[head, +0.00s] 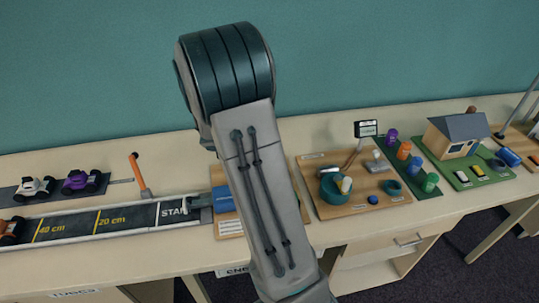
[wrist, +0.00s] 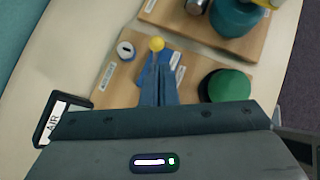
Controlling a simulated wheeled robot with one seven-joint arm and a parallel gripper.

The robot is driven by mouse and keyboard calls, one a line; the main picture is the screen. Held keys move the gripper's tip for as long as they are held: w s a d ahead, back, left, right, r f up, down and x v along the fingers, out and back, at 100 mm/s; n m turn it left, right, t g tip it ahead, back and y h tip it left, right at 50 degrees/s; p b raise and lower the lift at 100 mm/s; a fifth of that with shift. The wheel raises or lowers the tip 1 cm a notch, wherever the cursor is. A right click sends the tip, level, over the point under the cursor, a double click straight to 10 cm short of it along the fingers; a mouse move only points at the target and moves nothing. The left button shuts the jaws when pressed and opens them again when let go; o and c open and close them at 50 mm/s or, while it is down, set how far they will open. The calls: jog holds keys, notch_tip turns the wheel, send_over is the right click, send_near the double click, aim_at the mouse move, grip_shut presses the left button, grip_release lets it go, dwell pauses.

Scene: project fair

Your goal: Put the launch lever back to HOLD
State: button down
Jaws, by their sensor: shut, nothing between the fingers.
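In the wrist view, a small lever with a yellow ball knob (wrist: 157,44) stands at a blue plate (wrist: 178,66) on a wooden board. My gripper (wrist: 158,72) is shut and empty, its fingertips just short of the knob in the picture. I cannot tell whether they touch the lever. The fingers hide its lower part, and no HOLD mark is readable. My arm hides much of the board with the blue part (head: 222,199) there.
A green dome (wrist: 226,85), a white round dial (wrist: 125,50) and a dark AIR sign (wrist: 62,118) surround my gripper. Toy cars (head: 82,182) stand at left. A board with teal containers (head: 335,188) and a model house (head: 457,135) stand at right.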

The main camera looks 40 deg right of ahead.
notch_tip(320, 180, up, 7)
jog(key=s+a, duration=0.1)
jog(key=a, duration=0.1)
jog(key=shift+s+b, duration=0.3)
jog(key=shift+s, duration=0.1)
jog(key=s+a+r+m+t+y, duration=0.1)
jog(key=s+a+m+y, duration=0.3)
jog(key=s+a+m, duration=0.4)
jog(key=s+a+r+m+t+y, duration=0.2)
jog(key=s+a+r+m+y, duration=0.2)
jog(key=s+a+m, duration=0.5)
jog(key=shift+s+a+m+y+b, duration=0.3)
jog(key=shift+a+m+y+b, duration=0.15)
jog(key=shift+a+m, duration=0.55)
jog(key=shift+a, duration=0.1)
